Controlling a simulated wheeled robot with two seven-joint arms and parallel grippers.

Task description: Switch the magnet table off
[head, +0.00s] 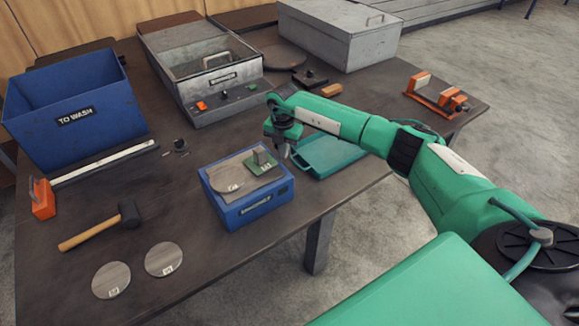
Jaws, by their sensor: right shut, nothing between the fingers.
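The magnet table (232,218) is a blue box with a label on its front, standing near the table's front edge. My right gripper (285,155) is shut and empty, pointing down just beyond the right back corner of the magnet table. It looks apart from the box. My left gripper is out of view.
A teal tray (333,160) lies right of the magnet table, under my right arm. A blue "TO WASH" bin (75,115), a grey metal machine (205,75), a mallet (100,225), two loose discs (111,280) and an orange clamp (437,92) stand around.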

